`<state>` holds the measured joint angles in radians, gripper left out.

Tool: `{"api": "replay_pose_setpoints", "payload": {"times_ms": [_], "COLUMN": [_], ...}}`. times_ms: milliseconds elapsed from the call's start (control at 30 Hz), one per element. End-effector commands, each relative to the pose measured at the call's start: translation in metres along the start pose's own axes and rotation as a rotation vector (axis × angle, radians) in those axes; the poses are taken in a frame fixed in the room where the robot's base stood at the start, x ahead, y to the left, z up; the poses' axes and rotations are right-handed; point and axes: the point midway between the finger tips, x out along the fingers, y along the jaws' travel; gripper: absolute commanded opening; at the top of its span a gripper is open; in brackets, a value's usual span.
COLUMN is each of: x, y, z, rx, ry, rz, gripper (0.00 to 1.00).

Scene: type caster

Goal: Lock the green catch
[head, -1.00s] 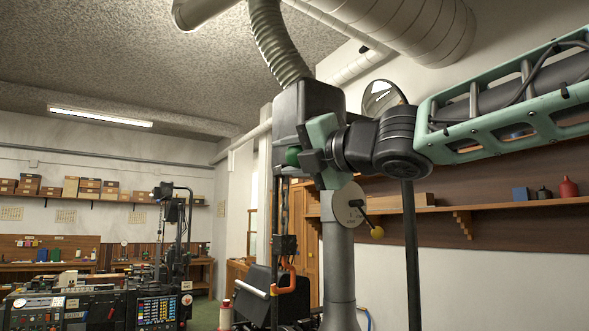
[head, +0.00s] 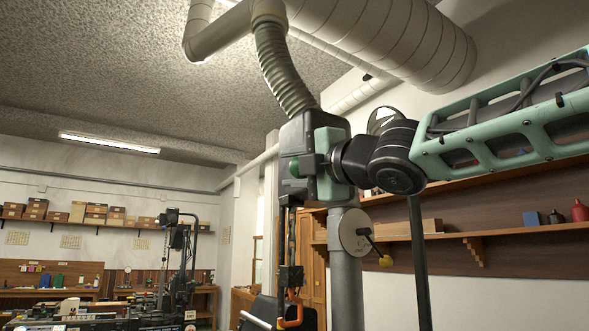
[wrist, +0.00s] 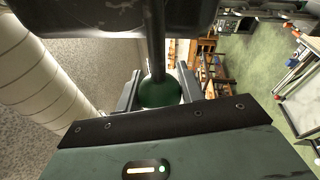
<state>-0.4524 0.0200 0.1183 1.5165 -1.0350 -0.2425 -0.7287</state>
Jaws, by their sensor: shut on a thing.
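The green catch shows as a round green knob (wrist: 160,92) on a dark rod in the wrist view. My gripper (wrist: 158,88) has one finger on each side of it and is shut on it. In the head view my gripper (head: 308,166) is beside the black housing below the ribbed hose, with the green knob (head: 295,169) at its left end. The housing hides part of the fingers. Whether the catch is locked cannot be told.
A ribbed hose (head: 283,65) and big round ducts (head: 390,35) are above. A grey column with a round plate (head: 355,232) and yellow-knobbed lever (head: 386,261) stands just below. A wall shelf (head: 480,234) runs behind my arm on the right.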

Motion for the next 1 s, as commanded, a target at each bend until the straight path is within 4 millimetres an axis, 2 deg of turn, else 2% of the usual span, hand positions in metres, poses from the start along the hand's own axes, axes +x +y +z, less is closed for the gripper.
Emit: {"api": "replay_pose_setpoints", "payload": {"times_ms": [133, 167, 200, 500, 633, 767, 1000], "x": [-0.001, -0.001, -0.001, -0.001, -0.011, -0.033, -0.084], "y": [0.003, 0.003, 0.003, 0.002, 0.001, 0.001, 0.001], "z": [0.001, 0.001, 0.001, 0.001, 0.001, 0.001, 0.001], "rx": [0.002, 0.002, 0.002, 0.0, 0.0, -0.002, -0.002], "ry": [-0.002, -0.002, -0.002, -0.001, -0.001, -0.003, -0.003], "rz": [0.005, 0.006, 0.006, 0.003, 0.004, 0.005, 0.006], "gripper": [0.0, 0.46, 0.57, 0.59, 0.59, 0.59, 0.59]}}
